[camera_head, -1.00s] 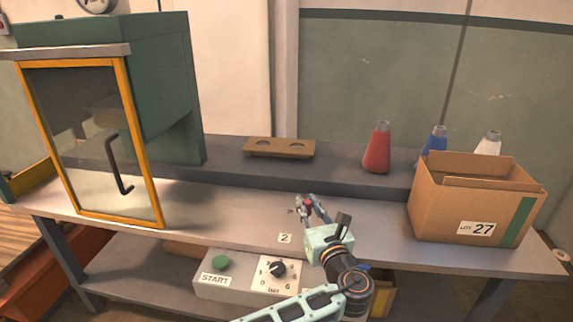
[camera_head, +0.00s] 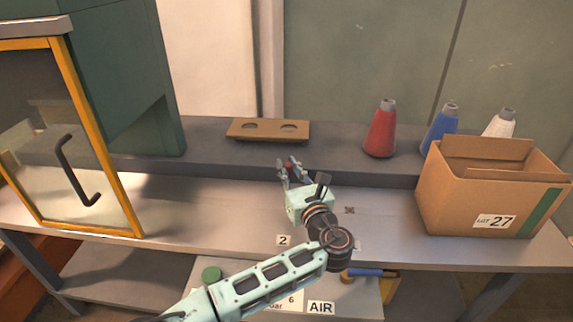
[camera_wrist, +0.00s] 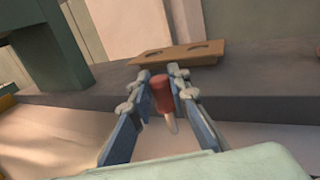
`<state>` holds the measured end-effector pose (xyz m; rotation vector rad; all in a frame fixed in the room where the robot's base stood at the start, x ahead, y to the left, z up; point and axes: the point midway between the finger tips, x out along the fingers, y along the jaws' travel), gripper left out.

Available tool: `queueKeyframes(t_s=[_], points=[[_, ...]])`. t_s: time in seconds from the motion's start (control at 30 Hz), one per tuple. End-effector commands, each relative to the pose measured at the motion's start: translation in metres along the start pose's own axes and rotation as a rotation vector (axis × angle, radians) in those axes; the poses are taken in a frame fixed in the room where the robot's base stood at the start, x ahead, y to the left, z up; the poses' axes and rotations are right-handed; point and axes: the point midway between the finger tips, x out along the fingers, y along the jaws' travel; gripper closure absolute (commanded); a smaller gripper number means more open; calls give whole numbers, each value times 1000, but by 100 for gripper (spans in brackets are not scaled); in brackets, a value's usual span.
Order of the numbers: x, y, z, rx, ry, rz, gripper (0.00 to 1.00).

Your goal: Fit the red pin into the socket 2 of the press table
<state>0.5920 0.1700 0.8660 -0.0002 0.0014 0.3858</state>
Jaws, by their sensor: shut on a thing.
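The red pin is between the fingers of my gripper (camera_head: 289,166). In the wrist view the pin (camera_wrist: 160,94) has a red upper part and a pale, narrower lower end pointing down, slightly tilted. My gripper is shut on it, above the press table (camera_head: 205,205), towards the raised back ledge. The label "2" (camera_head: 283,240) is on the table's front edge, nearly below my gripper. The socket above this label is hidden behind my gripper. A small dark cross-shaped socket mark (camera_head: 350,210) shows on the table to the right of my gripper.
A wooden block with two holes (camera_head: 268,137) lies on the back ledge. Red (camera_head: 381,132), blue (camera_head: 438,132) and white (camera_head: 500,124) cones stand right of it. A cardboard box (camera_head: 470,195) is at right, a yellow-framed door (camera_head: 100,150) at left.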

Motion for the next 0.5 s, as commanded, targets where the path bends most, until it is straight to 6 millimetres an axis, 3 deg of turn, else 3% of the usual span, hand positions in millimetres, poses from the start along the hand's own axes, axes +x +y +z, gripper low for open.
queueKeyframes(t_s=[0.3, 0.5], points=[[0, 0, 2, 0, 0, -1, 100], [0, 0, -13, 0, 0, -1, 100]])
